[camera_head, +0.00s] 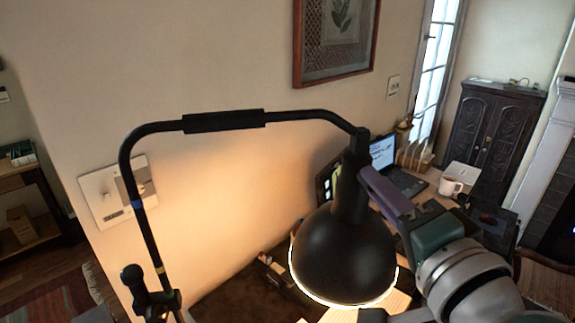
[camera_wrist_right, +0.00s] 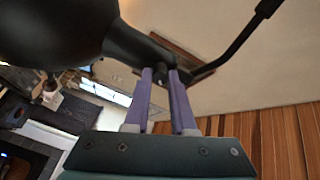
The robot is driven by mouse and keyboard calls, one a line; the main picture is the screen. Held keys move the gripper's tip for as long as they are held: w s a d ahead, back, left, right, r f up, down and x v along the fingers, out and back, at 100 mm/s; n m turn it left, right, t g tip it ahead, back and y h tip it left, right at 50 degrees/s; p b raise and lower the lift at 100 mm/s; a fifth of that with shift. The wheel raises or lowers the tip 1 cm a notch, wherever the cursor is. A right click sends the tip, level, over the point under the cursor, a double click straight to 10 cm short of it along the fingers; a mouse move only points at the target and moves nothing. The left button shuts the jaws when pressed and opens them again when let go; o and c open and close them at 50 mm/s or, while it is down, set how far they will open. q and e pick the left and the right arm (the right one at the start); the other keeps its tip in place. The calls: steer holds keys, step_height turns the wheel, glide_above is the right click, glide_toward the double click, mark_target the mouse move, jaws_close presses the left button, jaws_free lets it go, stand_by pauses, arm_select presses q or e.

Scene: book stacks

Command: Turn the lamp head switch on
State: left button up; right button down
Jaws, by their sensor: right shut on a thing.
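The black desk lamp's head (camera_head: 343,255) hangs from a thin bent arm (camera_head: 225,120) in the head view. Its lower rim glows and warm light falls on the wall, so the lamp looks lit. My right gripper (camera_head: 370,178), with purple fingers, reaches the neck of the lamp head from the right. In the right wrist view, my right gripper (camera_wrist_right: 162,74) has its fingers close around a small dark knob, the lamp head switch (camera_wrist_right: 160,77), beside the lamp head (camera_wrist_right: 55,30). The fingers partly hide the knob. My left gripper is not in view.
A desk behind the lamp holds a laptop (camera_head: 384,152), a white mug (camera_head: 450,186) and small items. A wall plate (camera_head: 118,190) is behind the lamp arm at left. A framed picture (camera_head: 336,40) hangs above. A dark cabinet (camera_head: 493,125) stands at the back right.

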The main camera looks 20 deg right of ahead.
steer(key=shift+r+m+b, duration=0.1)
steer(key=shift+m+b, duration=0.3)
steer(key=shift+m, duration=3.2)
steer(key=c, duration=0.7)
jaws_free()
steer(key=shift+c, duration=0.2)
